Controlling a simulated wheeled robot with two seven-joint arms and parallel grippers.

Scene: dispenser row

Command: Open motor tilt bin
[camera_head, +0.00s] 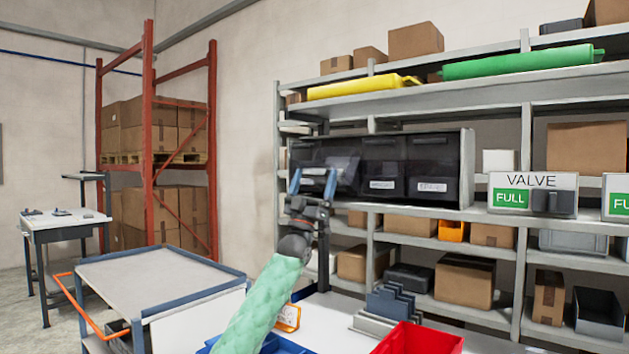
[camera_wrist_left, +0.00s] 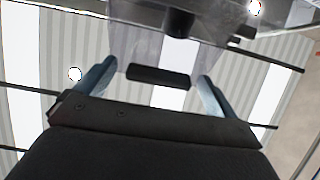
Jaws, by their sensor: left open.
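A row of dark tilt bins (camera_head: 384,160) sits on the shelf. White labels show on the fronts, but I cannot read which is the motor bin. A smoky see-through bin front (camera_head: 343,170) toward the left of the row looks tilted outward. My left gripper (camera_head: 313,182) is raised at this left part, its blue fingers apart. In the left wrist view, my left gripper (camera_wrist_left: 155,85) is open with a dark bar (camera_wrist_left: 158,76) between its fingers. A see-through panel (camera_wrist_left: 140,45) lies just beyond. Contact cannot be told. My right gripper is not in view.
The shelf rack (camera_head: 524,130) holds cardboard boxes and a VALVE sign (camera_head: 532,194) with a green FULL plate. A red bin (camera_head: 418,339) stands at the bottom. A grey-topped cart (camera_head: 150,275) is at the left, with open floor beyond it.

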